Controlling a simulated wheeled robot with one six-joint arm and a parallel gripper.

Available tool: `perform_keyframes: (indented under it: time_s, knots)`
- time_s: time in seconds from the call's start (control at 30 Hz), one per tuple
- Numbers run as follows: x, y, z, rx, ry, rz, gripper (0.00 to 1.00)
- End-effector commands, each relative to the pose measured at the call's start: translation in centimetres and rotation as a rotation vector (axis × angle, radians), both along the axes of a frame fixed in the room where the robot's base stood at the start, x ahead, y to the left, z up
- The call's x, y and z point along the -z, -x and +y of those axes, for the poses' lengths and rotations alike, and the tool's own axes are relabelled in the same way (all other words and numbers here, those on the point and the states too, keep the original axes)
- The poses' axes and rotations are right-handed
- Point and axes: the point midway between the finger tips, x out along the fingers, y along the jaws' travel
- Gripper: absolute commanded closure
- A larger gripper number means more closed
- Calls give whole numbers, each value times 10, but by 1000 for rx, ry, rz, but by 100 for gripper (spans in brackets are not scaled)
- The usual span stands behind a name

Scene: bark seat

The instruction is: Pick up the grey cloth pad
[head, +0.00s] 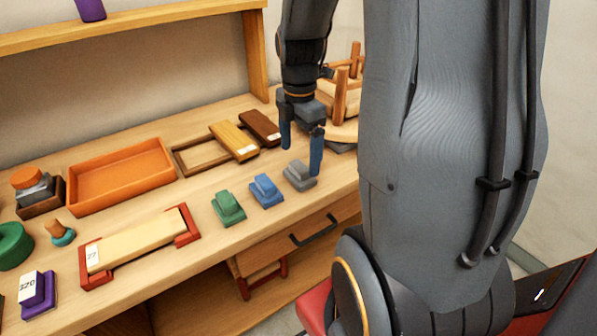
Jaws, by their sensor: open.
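The grey cloth pad (299,175) lies on the wooden bench top near its front edge, at the right end of a row of similar pads. It is a small block with a narrower raised top. My gripper (301,160) is open and points down, with its blue fingers apart. The fingers are above or just behind the pad, and the right finger shows close to the pad's right side. Whether either finger touches the pad cannot be told from this view.
A blue pad (265,190) and a green pad (228,208) sit to the left. An orange tray (122,177) and wooden blocks (234,141) lie behind. A wooden stool-like piece (342,100) stands behind my gripper. A red-ended holder (138,245) lies at front left.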

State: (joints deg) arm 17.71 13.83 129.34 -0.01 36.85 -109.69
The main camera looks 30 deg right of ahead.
Motion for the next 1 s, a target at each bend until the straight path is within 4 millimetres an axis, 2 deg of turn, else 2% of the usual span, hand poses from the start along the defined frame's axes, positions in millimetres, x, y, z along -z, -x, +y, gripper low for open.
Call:
perform_keyframes:
  time_s: [0.4,0.73,0.77,1.0]
  knots:
    - [46,2,1,0,-1,2,12]
    - [53,1,1,0,0,0,12]
    - [53,1,1,0,0,0,13]
    - [52,1,1,0,0,0,54]
